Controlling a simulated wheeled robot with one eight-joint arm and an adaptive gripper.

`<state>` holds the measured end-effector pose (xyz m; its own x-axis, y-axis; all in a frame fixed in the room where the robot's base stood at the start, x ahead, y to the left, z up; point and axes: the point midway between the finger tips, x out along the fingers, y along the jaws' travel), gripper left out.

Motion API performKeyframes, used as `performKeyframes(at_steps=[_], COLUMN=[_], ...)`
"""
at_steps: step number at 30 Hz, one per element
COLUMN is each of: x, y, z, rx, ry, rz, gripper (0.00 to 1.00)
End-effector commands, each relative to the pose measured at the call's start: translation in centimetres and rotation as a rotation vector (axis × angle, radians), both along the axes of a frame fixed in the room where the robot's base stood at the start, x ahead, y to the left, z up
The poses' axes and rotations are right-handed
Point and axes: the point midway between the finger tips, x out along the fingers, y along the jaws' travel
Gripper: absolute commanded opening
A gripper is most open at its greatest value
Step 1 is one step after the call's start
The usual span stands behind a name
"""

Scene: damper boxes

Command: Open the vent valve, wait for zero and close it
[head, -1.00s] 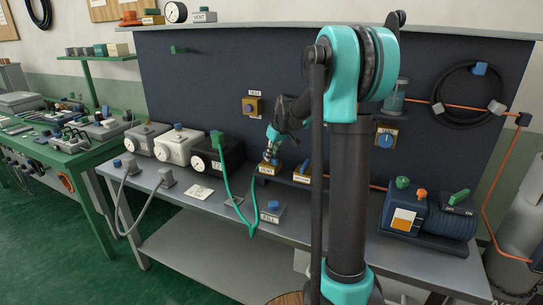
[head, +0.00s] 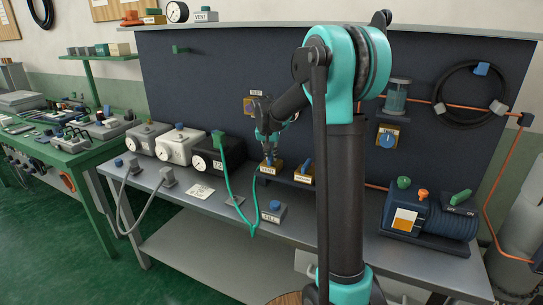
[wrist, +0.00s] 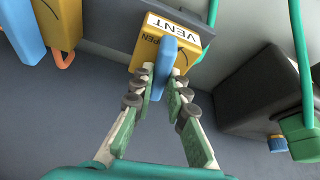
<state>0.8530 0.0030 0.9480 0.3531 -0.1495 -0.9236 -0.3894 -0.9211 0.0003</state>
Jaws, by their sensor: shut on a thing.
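The vent valve is a yellow block (wrist: 148,45) with a white VENT label and a blue lever (wrist: 167,66); the word OPEN shows partly beside the lever. The yellow block (head: 264,170) stands at the bench's back in the head view. My gripper (wrist: 163,80) has one finger on each side of the lever and is shut on it. In the head view my gripper (head: 270,152) points down onto the valve. Whether the lever stands at open or closed is unclear. A black gauge box (head: 229,153) with a white dial stands to its left; its needle is too small to read.
A second yellow block with a blue lever (head: 306,167) stands close to the right of the vent valve. A green hose (head: 226,177) hangs in front of the black box. A FILL block (head: 272,212) sits at the bench's front. A blue compressor (head: 418,213) is at the right.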

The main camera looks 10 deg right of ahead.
Motion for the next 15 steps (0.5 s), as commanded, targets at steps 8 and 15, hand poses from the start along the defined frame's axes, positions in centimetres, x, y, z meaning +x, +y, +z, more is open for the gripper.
performKeyframes(at_steps=[8,15], x=[0.10,0.08], y=[0.13,0.14], z=[0.02,0.02], rx=[0.000,0.000], ry=[0.000,0.000], rz=[-0.143,-0.196], gripper=[0.00,0.00])
